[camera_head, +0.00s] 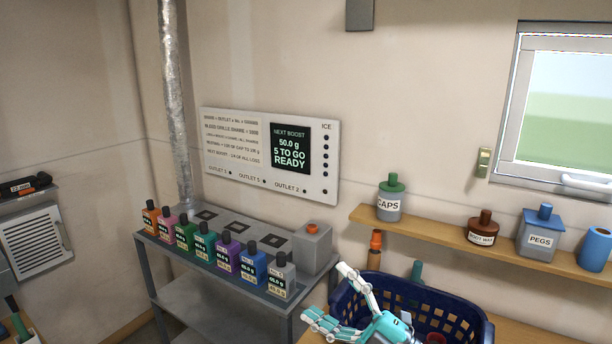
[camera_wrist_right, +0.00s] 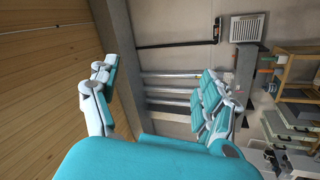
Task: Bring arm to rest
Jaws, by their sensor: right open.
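My right gripper (camera_head: 335,292) is teal and white and shows at the bottom centre in the head view. Its fingers are spread apart with nothing between them. It is in front of the left side of a dark blue basket (camera_head: 455,309), which it partly hides. In the right wrist view the open fingers (camera_wrist_right: 160,90) also show, with only empty space between them. My left gripper does not show in either view.
A grey metal bench (camera_head: 160,249) holds several coloured bottles and a grey box (camera_head: 312,247) with an orange button. A wooden shelf (camera_head: 400,228) at right holds jars. An orange-capped bottle (camera_head: 375,250) stands behind the basket.

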